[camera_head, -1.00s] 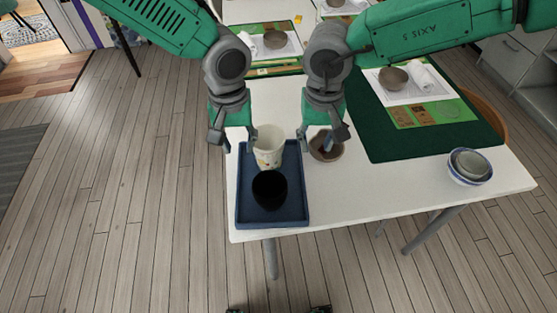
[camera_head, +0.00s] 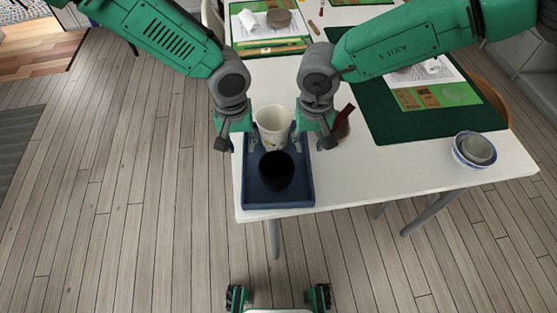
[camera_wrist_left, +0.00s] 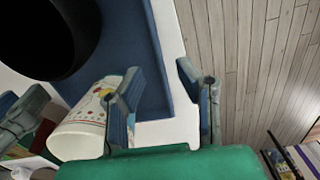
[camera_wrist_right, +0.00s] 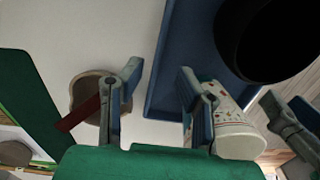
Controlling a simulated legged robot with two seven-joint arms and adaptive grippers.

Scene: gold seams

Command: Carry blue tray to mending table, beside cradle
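The blue tray (camera_head: 303,195) lies on the near left end of a white table (camera_head: 400,185). A white patterned cup (camera_head: 273,126) and a black cup (camera_head: 277,172) stand in it. My left gripper (camera_head: 242,146) is at the tray's left side; in the left wrist view its fingers (camera_wrist_left: 160,98) are apart, with the tray rim between them. My right gripper (camera_head: 312,146) is at the right side; in the right wrist view its fingers (camera_wrist_right: 158,92) are also apart around the rim. Contact with the rim cannot be told. I cannot make out a cradle.
A brown bowl (camera_wrist_right: 90,90) with a dark red stick is close beside my right gripper. Stacked bowls (camera_head: 474,150) stand near the table's right end. A green mat (camera_head: 385,130) covers the far part. Wooden floor (camera_head: 130,210) is open to the left.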

